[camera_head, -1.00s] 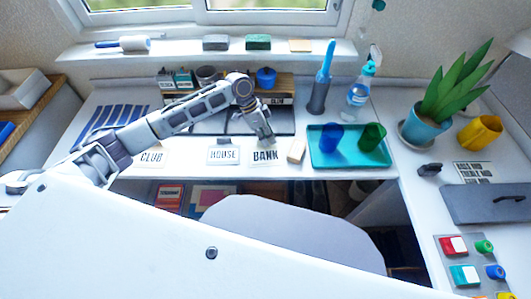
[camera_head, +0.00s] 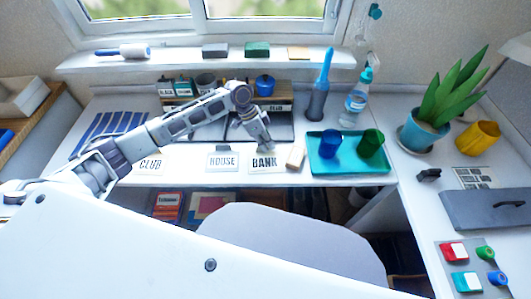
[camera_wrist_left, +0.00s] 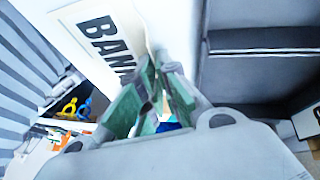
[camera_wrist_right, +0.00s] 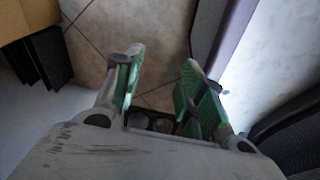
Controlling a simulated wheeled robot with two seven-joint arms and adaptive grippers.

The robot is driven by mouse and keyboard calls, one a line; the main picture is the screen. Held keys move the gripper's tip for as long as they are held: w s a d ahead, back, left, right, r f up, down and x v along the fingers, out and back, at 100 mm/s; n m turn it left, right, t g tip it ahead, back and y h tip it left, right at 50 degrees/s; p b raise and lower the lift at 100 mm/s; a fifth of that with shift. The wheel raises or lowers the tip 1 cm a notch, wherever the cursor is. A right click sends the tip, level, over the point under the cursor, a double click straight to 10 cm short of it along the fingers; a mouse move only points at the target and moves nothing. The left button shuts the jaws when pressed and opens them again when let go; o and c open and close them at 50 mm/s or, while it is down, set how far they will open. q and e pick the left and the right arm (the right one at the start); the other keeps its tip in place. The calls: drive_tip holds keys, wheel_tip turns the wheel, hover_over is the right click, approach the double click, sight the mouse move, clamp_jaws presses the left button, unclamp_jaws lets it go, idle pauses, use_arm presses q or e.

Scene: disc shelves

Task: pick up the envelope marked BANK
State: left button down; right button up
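The white envelope marked BANK (camera_head: 258,169) lies at the front edge of the desk. My left gripper (camera_head: 267,149) reaches down to its back edge from behind. In the left wrist view the BANK envelope (camera_wrist_left: 86,47) fills the upper left. There the left fingertips (camera_wrist_left: 157,62) are close together beside its edge. I cannot tell whether the edge is between the pads. My right gripper (camera_wrist_right: 163,60) is open and empty in the right wrist view, above the tiled floor.
The HOUSE envelope (camera_head: 222,168) and the CLUB envelope (camera_head: 150,172) lie to the left. A pale wooden block (camera_head: 295,157) and a teal tray (camera_head: 350,166) with two cups are close on the right. A chair back (camera_head: 290,240) stands in front.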

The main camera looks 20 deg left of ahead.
use_arm(q)
drive_tip(key=shift+r, duration=0.1)
use_arm(e)
drive_tip(key=shift+w, duration=0.2)
use_arm(q)
drive_tip(key=shift+r, duration=0.5)
wheel_tip(320, 180, up, 3)
drive_tip(key=shift+r, duration=0.1)
wheel_tip(320, 180, up, 6)
drive_tip(key=shift+f+p, duration=0.2)
drive_tip(key=shift+p, duration=0.25)
use_arm(e)
drive_tip(key=shift+s+d, duration=0.5)
drive_tip(key=shift+s, duration=0.35)
drive_tip(key=shift+w, duration=0.3)
